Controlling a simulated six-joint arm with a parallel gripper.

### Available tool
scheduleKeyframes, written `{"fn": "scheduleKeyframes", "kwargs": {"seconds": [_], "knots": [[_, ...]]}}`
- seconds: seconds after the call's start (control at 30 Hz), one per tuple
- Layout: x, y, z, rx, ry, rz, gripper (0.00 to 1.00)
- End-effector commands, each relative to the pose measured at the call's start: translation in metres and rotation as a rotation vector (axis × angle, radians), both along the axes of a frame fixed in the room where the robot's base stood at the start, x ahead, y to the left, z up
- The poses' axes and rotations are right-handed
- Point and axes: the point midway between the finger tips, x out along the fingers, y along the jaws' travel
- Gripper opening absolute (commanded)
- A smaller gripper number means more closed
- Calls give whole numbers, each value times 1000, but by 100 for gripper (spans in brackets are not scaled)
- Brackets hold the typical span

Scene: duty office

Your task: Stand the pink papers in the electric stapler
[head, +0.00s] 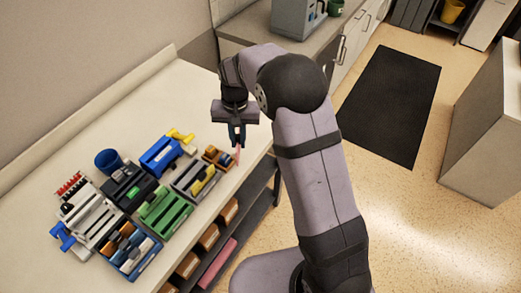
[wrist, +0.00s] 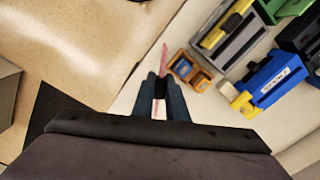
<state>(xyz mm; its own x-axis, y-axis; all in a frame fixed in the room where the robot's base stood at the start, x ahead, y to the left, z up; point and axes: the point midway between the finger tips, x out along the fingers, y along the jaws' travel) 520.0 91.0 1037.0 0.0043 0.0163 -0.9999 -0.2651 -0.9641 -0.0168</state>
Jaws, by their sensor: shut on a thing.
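My gripper (head: 237,142) is shut on the pink papers (head: 238,156), a thin pink strip pointing down from the fingertips near the table's front edge. In the wrist view the fingers (wrist: 161,86) hold the papers (wrist: 168,58), which stick out beyond the tips, seen nearly edge-on. A small brown and orange holder (head: 218,158) is just left of the papers. Slotted desk devices stand further left: a blue one (head: 160,156) with a yellow part, a black one (head: 124,184), a green one (head: 165,212) and a grey one (head: 194,180). I cannot tell which is the electric stapler.
A dark blue cup (head: 108,160), a white slotted rack (head: 94,218) and a blue tray (head: 132,252) crowd the table's left part. The white table (head: 192,88) is clear behind the devices. Shelves with boxes sit below its front edge.

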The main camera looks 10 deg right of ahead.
Motion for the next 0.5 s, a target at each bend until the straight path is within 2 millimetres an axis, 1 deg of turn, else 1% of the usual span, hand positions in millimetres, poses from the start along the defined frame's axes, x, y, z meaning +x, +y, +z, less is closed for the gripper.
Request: {"fn": "scheduleKeyframes", "kwargs": {"seconds": [0.03,0.2,0.3,0.5], "knots": [[10,15,5,2,-2,-23,0],[35,56,19,7,-3,-122,0],[47,79,27,10,-5,-173,0],[62,118,40,15,-6,-256,0]]}}
